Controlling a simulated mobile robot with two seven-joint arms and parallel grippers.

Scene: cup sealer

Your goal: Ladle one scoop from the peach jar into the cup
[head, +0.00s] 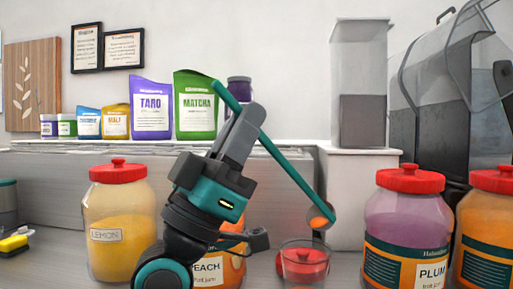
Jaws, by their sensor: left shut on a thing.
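My left gripper (246,122) is shut on the teal handle of a ladle (287,171), raised above the counter. The handle slants down to the right, and orange contents show at the ladle's bowl (320,217). The peach jar (209,280), labelled PEACH, stands behind my left arm, which hides much of it, including its top. The clear cup (304,252) stands to its right, below and left of the bowl. A red lid (303,267) shows through or behind the cup; I cannot tell whether the cup holds anything. My right gripper is not in view.
A lemon jar (118,228) with a red lid stands left. A plum jar (403,224) and another red-lidded jar (488,226) stand right. Pouches, including taro (151,107) and matcha (196,104), line the back ledge.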

